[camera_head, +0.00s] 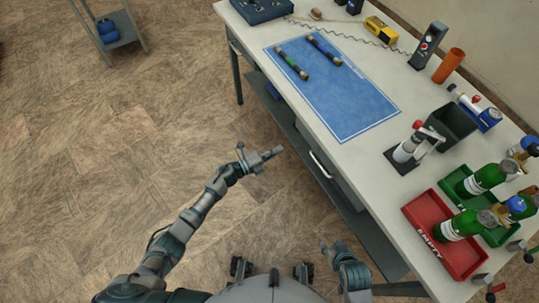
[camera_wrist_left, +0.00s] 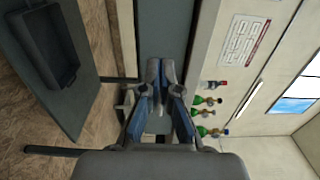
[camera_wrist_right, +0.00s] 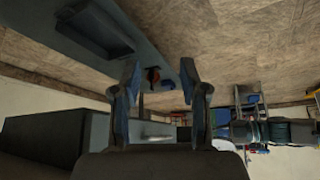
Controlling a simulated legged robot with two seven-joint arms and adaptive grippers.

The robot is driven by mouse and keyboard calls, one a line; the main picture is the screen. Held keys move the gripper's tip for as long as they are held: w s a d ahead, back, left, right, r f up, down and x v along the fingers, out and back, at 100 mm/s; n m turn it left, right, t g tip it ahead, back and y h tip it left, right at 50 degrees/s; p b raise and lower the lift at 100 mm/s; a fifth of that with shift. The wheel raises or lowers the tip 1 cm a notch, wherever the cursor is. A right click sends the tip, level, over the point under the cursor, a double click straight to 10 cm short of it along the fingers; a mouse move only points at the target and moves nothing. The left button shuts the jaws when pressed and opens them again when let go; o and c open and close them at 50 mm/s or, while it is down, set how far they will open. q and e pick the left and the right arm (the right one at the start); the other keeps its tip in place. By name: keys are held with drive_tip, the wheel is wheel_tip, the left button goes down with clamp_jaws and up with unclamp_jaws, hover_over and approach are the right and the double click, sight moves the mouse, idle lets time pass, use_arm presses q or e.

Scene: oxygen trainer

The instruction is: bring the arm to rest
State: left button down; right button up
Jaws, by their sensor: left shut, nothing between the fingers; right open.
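My left arm comes in from the left in the head view and reaches over the floor. Its gripper (camera_head: 270,154) is off the table's left side, empty. In the left wrist view the left gripper (camera_wrist_left: 161,68) has its fingertips close together with nothing between them. My right gripper (camera_head: 330,250) is low in the head view, left of the table's near end, over the floor. In the right wrist view the right gripper (camera_wrist_right: 160,75) has its fingers well apart and holds nothing.
The workbench (camera_head: 270,85) on the right carries a blue mat (camera_head: 345,105) with two tubes, a red tray (camera_head: 465,262), a green tray (camera_head: 455,185), green bottles (camera_head: 480,180) and a black bin (camera_head: 452,123). A small stand (camera_head: 125,40) is at the upper left. Floor between is clear.

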use_arm(q)
drive_tip(key=s+a+f+n+y+p, duration=0.6)
drive_tip(key=s+a+f+n+y, duration=0.85)
drive_tip(key=n, duration=0.55)
drive_tip(key=s+a+f+n+g+p, duration=0.1)
drive_tip(key=s+a+f+n+g, duration=0.1)
drive_tip(key=s, duration=1.1)
drive_tip(key=s+a+f+n+g+p, duration=0.2)
drive_tip(key=s+f+n+g, duration=0.3)
drive_tip(key=s+f, duration=0.4)
drive_tip(key=s+a+g, duration=0.1)
drive_tip(key=s, duration=0.4)
use_arm(e)
drive_tip(key=s+d+f+g, duration=0.1)
drive_tip(key=s+f, duration=0.3)
drive_tip(key=f, duration=0.6)
drive_tip(key=s+d+f+g, duration=0.1)
drive_tip(key=s+f+g, duration=0.2)
drive_tip(key=f, duration=0.7)
drive_tip(key=shift+s+d+f+h, duration=0.3)
drive_tip(key=shift+s+h, duration=0.1)
drive_tip(key=shift+s, duration=0.75)
use_arm(q)
drive_tip(key=shift+s, duration=0.1)
